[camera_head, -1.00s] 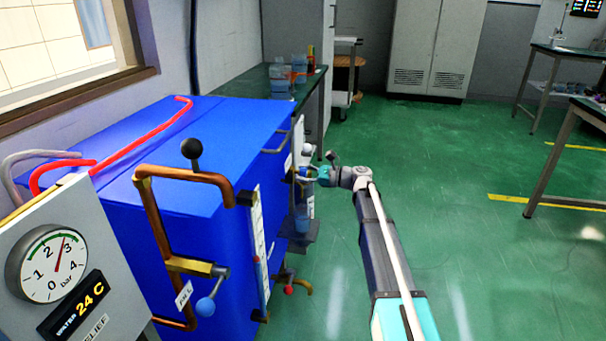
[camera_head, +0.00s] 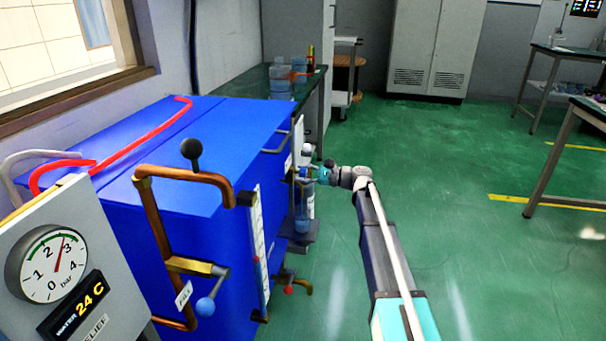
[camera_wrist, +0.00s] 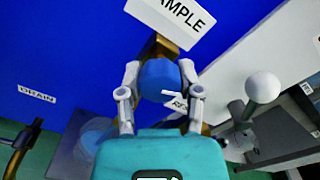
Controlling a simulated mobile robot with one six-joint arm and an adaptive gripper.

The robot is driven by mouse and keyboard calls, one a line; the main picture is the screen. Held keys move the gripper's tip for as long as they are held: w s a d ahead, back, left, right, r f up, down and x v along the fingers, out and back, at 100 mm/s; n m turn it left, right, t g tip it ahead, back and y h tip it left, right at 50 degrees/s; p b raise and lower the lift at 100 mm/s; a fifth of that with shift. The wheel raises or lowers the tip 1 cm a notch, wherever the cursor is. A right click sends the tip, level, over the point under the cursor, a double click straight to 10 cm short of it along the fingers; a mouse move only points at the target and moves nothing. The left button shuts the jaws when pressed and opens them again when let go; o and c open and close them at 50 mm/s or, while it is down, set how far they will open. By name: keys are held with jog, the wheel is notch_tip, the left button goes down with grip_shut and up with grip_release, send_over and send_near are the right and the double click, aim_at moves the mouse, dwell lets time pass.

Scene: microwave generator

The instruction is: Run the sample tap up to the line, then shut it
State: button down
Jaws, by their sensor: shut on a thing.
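The sample tap's blue ball knob (camera_wrist: 160,78) sits between the two fingers of my gripper (camera_wrist: 163,92) in the wrist view, under the white SAMPLE label (camera_wrist: 176,20). My gripper is shut on this knob. In the head view my gripper (camera_head: 312,173) is at the far front corner of the blue generator housing (camera_head: 215,155). A clear vessel with bluish contents (camera_head: 302,214) stands below it; its edge also shows in the wrist view (camera_wrist: 88,143). The fill line and any water stream cannot be made out.
A white ball handle (camera_wrist: 262,87) is close right of my gripper. A DRAIN label (camera_wrist: 37,93) is at left. Near me are the FILL valve's blue knob (camera_head: 205,307) and a pressure gauge (camera_head: 52,264). Green floor (camera_head: 440,190) to the right is clear.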

dwell(0.4)
jog(key=shift+c, duration=1.3)
grip_release()
jog(key=shift+d, duration=0.1)
jog(key=s+d, duration=0.2)
jog(key=d, duration=0.9)
jog(key=shift+s+d, duration=0.15)
jog(key=shift+d, duration=0.15)
